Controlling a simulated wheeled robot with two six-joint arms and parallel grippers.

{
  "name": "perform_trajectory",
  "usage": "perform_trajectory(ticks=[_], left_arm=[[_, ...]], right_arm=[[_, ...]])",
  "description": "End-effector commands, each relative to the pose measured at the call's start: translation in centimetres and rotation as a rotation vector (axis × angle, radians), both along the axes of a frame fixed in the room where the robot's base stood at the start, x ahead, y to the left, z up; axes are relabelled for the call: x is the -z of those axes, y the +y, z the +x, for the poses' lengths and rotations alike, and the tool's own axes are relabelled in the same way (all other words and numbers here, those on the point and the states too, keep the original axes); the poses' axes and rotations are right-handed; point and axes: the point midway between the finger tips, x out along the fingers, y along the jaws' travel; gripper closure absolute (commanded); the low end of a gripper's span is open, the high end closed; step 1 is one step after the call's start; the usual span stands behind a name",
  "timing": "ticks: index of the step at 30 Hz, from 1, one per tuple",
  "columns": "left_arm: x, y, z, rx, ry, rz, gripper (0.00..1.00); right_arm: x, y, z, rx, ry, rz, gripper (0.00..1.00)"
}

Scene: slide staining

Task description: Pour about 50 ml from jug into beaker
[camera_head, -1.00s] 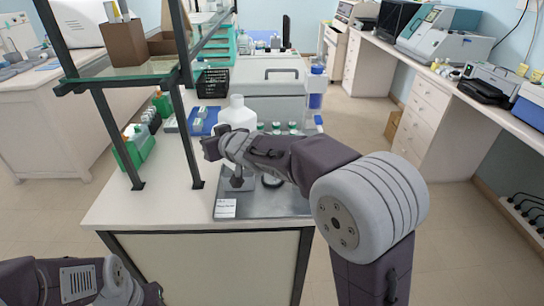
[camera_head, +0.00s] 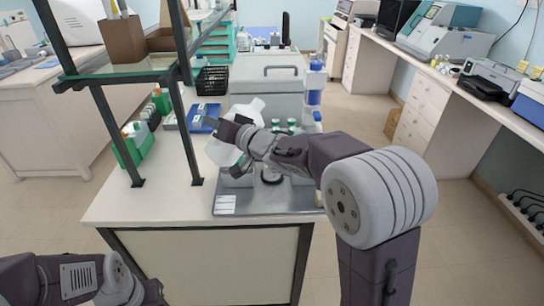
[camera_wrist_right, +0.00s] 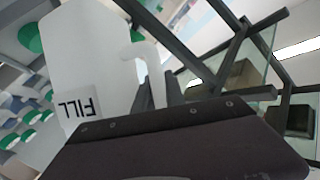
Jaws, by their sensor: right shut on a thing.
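A white jug (camera_head: 222,153) is held above the bench and tilted, its neck end leaning up to the right and its base down to the left. My right gripper (camera_head: 229,132) is shut on its handle. In the right wrist view the jug (camera_wrist_right: 85,60) shows its handle (camera_wrist_right: 150,65) and an upside-down FILL label, with the gripper fingers (camera_wrist_right: 174,92) at the handle. I cannot make out a beaker; my right arm covers part of the tray area. My left gripper (camera_head: 152,291) is low at the lower left, its fingers not clear.
A grey tray (camera_head: 285,202) with a white label lies at the bench's front edge. Several green-capped bottles (camera_head: 291,124) stand behind the arm. A large grey box (camera_head: 267,88) is further back. A dark shelf frame (camera_head: 188,130) rises left of the jug.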

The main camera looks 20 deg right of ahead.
Motion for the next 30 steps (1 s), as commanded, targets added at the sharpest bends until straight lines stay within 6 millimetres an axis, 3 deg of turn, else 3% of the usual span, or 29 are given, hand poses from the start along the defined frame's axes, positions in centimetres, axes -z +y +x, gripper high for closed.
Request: perform_trajectory(ticks=[26, 30], left_arm=[[10.3, 0.0, 0.0, 0.000, 0.000, 0.000, 0.64], [11.7, 0.0, 0.0, 0.000, 0.000, 0.000, 0.64]], right_arm=[[1.1, -0.9, -0.1, -0.007, -0.019, 0.539, 1.00], [2.0, -2.3, -0.1, -0.005, -0.017, 0.659, 1.00]])
